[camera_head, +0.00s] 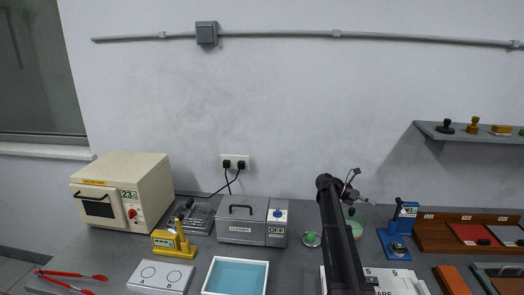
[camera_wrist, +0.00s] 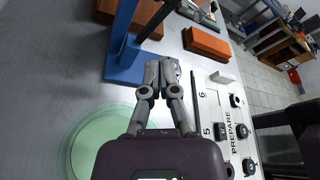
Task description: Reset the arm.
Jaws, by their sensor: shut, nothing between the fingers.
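My gripper (camera_head: 360,193) is at the end of my dark arm, raised over the right half of the bench in the head view. In the wrist view my gripper (camera_wrist: 163,68) has its grey fingers together, with nothing between them. Below it in that view are a pale green round disc (camera_wrist: 100,140) and a blue stand (camera_wrist: 122,62). The fingers appear apart from both. In the head view the blue stand (camera_head: 402,222) is to the right of the gripper, and the green disc (camera_head: 356,229) is partly hidden by my arm.
A white PREPARE board (camera_head: 400,281) with round black pieces lies under my arm. The grey CLEANER box (camera_head: 243,216), blue-bottomed tray (camera_head: 236,276), yellow press (camera_head: 172,242) and cream oven (camera_head: 125,190) stand left. A wooden rack (camera_head: 435,236) and wall shelf (camera_head: 468,137) are right.

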